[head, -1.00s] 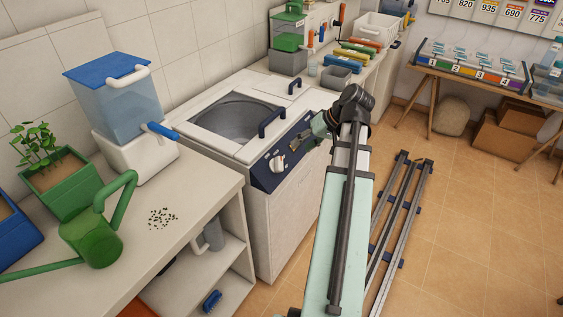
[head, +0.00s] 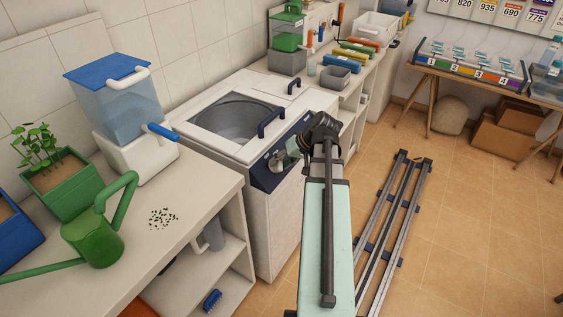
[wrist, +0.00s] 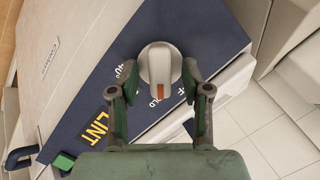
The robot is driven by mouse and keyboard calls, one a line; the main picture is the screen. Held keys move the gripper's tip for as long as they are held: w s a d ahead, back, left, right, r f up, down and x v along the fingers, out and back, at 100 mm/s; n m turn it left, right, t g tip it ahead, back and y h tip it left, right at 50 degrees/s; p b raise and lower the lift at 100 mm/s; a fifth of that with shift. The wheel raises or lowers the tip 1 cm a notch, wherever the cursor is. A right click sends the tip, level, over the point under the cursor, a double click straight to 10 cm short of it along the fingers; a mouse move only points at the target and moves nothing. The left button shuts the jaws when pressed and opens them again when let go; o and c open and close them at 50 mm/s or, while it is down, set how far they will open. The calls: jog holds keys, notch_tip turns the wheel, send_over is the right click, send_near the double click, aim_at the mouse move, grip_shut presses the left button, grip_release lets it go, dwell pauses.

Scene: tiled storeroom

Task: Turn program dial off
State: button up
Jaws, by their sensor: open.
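The program dial (wrist: 160,62) is a round pale knob with a raised grip bar and an orange mark, on the dark blue control panel (wrist: 88,100). In the wrist view the orange mark is at the bottom of the knob, towards my gripper. My gripper (wrist: 159,76) is open, with one green-padded finger on each side of the dial. I cannot tell whether either finger touches it. Panel lettering shows "LINT" and "40°"; other words are partly covered by the fingers.
The panel is on the front of a white top-loading washer (head: 268,225) with a dark blue handle (head: 271,122). A counter (head: 190,190) with a dispenser and watering can (head: 95,240) stands to the left. Floor rails (head: 385,225) lie to the right.

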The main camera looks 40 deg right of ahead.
grip_shut()
jog(key=n+h+b, duration=0.1)
jog(key=n+b, duration=0.2)
jog(key=n, duration=0.1)
jog(key=shift+a+n, duration=0.1)
jog(key=shift+n, duration=0.3)
jog(key=shift+n+h+b, duration=0.6)
jog(key=shift+n+b, duration=0.25)
jog(key=shift+n, duration=0.85)
jog(key=shift+r, duration=0.1)
